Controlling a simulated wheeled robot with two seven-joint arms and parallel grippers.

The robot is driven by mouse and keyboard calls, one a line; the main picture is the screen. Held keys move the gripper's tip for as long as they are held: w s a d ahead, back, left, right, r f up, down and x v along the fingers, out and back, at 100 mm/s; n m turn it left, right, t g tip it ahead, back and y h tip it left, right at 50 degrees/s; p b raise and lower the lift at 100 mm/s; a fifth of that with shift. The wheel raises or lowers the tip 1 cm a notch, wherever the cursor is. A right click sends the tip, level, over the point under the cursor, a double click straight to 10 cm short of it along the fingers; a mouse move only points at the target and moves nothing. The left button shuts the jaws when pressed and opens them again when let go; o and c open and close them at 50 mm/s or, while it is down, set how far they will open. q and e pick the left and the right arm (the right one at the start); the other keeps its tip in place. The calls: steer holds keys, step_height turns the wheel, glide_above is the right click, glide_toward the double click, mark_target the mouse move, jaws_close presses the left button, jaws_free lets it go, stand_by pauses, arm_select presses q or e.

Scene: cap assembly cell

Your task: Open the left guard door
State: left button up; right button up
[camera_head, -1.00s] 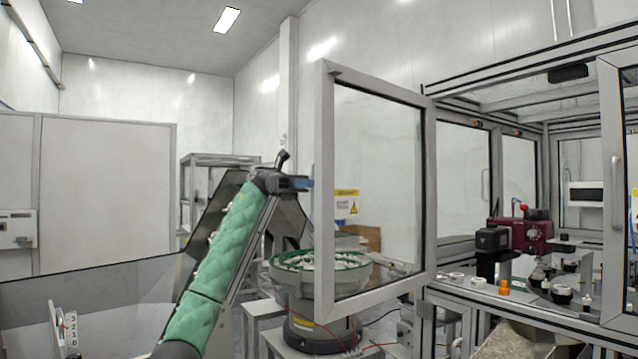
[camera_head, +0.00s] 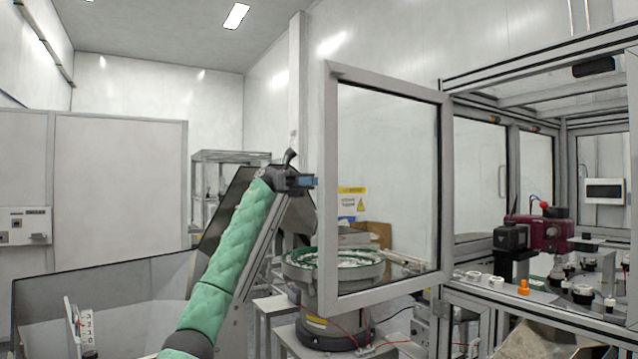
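The left guard door (camera_head: 332,200) is a grey-framed clear panel. It stands swung outward from the machine cell, hinged on the corner post at its right side, and the cell opening beside it is uncovered. My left arm, in a green padded sleeve, reaches up from the bottom. My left gripper (camera_head: 307,182), dark with a bluish tip, is just left of the door's free vertical edge, with a small gap in the picture. Whether its fingers are apart is too small to tell. No handle shows on this door. My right gripper is out of view.
A bowl feeder (camera_head: 335,265) with a green rim stands behind and below the door, partly seen through its panel. Inside the cell are a dark red device (camera_head: 540,233) and several small parts on the work surface. A shelf rack (camera_head: 205,180) stands further back.

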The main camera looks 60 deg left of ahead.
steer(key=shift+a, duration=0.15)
arm_select(q)
steer(key=shift+a, duration=0.2)
steer(key=v, duration=0.7)
steer(key=shift+a+b, duration=0.25)
steer(key=shift+b, duration=0.05)
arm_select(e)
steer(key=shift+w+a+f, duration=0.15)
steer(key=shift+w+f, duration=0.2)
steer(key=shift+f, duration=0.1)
arm_select(q)
steer(key=shift+s, duration=0.1)
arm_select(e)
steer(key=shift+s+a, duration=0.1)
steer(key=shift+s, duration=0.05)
